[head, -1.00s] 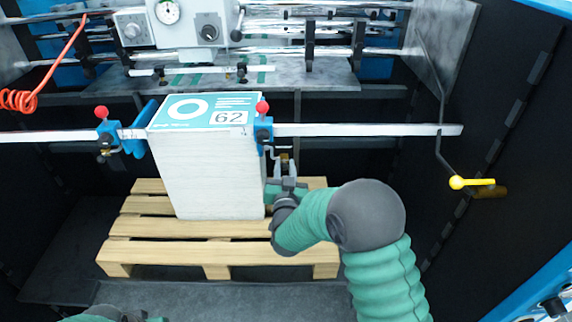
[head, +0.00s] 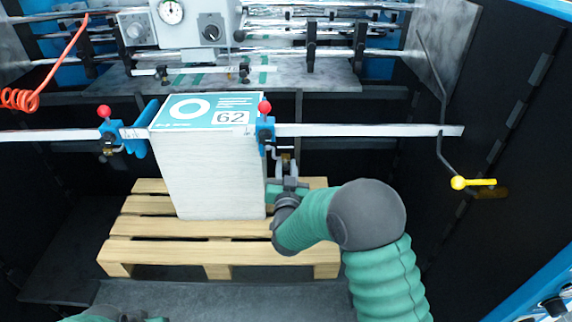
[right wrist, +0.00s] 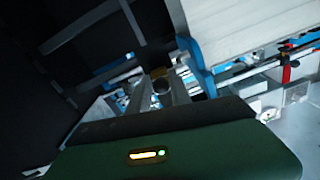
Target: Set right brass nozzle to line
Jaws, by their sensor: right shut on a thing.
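The fingers also show in the right wrist view (right wrist: 163,88). In the head view the nozzle is too small and covered to make out. I cannot tell how it sits against any line. My left gripper (head: 130,317) shows only in part at the bottom edge, and its jaws cannot be judged.
A tall white stack (head: 215,178) with a teal top label marked 62 stands on a wooden pallet (head: 160,250). A yellow-handled crank (head: 470,183) hangs at right. Dark walls enclose the space.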

